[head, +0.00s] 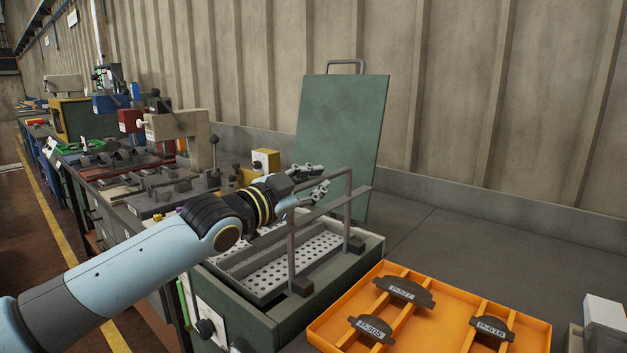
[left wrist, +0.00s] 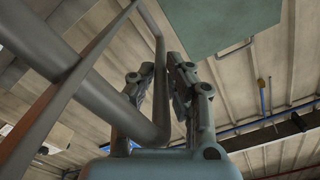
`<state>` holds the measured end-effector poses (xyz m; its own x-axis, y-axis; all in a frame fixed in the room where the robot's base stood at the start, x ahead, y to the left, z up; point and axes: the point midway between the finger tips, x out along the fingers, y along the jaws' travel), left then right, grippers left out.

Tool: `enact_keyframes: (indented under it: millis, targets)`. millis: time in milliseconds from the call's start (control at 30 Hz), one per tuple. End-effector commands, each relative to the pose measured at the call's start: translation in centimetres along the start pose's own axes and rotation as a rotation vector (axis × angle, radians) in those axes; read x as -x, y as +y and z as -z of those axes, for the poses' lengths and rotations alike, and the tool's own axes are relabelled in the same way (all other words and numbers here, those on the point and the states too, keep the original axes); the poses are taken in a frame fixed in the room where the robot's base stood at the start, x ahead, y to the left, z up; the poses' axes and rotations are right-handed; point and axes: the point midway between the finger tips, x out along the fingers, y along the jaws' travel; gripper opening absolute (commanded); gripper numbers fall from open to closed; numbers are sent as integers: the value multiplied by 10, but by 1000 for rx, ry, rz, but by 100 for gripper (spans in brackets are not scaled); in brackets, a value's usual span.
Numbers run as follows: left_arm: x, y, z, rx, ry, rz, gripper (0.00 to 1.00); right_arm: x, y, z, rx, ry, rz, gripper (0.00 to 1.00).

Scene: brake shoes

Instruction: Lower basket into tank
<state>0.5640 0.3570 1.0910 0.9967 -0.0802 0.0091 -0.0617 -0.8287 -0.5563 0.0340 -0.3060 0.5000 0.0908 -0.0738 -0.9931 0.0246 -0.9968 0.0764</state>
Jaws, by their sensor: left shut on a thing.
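The basket is a grey tray with a perforated floor (head: 290,266) and a tall bar handle (head: 292,250). It sits within the opening of the grey-green tank (head: 262,328); how deep it sits, or whether it rests on anything, I cannot tell. The tank's green lid (head: 342,125) stands open behind it. My left gripper (head: 316,180) is at the top of the handle, shut on it. In the left wrist view the handle bar (left wrist: 157,90) runs between the two fingers (left wrist: 172,95). My forearm hides part of the basket's left side. My right gripper is not in view.
An orange tray (head: 323,331) with brake shoes (head: 404,291) lies close to the tank's right. A white box (head: 605,318) is at the far right. Machines and tools crowd the bench to the left, including a yellow box (head: 266,160). The bench behind the orange tray is clear.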

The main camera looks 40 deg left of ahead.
Motion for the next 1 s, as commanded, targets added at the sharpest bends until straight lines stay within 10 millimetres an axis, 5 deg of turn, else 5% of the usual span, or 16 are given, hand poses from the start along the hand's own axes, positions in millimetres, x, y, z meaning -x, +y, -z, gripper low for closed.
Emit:
enact_keyframes:
  millis: [33, 400, 933, 967, 1000]
  targets:
    - [2, 14, -22, 3, -17, -6, 0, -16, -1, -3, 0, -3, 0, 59]
    - [3, 63, -96, 3, -21, -9, 0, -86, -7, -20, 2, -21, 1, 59]
    - [3, 71, -109, 4, -21, -8, 0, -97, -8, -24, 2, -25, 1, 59]
    - [3, 72, -109, 4, -21, -8, 16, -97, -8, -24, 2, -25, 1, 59]
    - [3, 72, -109, 4, -21, -8, 22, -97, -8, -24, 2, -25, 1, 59]
